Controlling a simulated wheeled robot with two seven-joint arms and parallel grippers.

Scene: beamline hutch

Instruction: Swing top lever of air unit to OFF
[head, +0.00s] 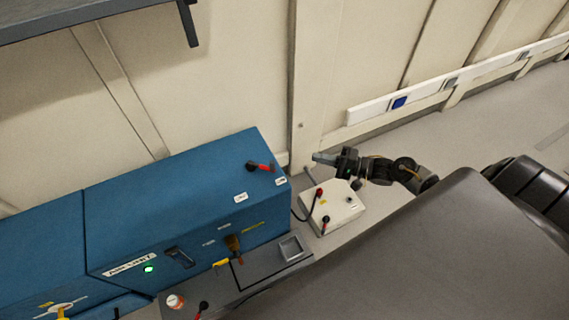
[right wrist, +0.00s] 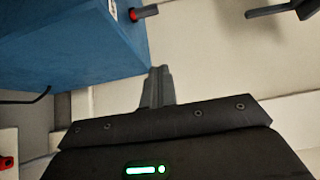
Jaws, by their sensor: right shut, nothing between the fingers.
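The blue air unit (head: 190,205) stands against the wall in the head view. Its top lever (head: 260,167) has a black pivot and a red grip pointing right, towards the unit's right edge. Two small white labels lie on the top near it; their text is too small to read. My right gripper (head: 318,157) is shut and empty, to the right of the lever and apart from it. In the right wrist view the closed fingers (right wrist: 157,84) show beside the blue unit (right wrist: 70,45), with the lever's red part (right wrist: 139,14) above them. My left gripper is not in view.
A pale box (head: 335,208) with red-tipped levers and a dark hose sits right of the unit, below my right gripper. A grey shelf (head: 80,18) juts out at upper left. A white rail (head: 440,88) runs along the wall. Open floor lies at right.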

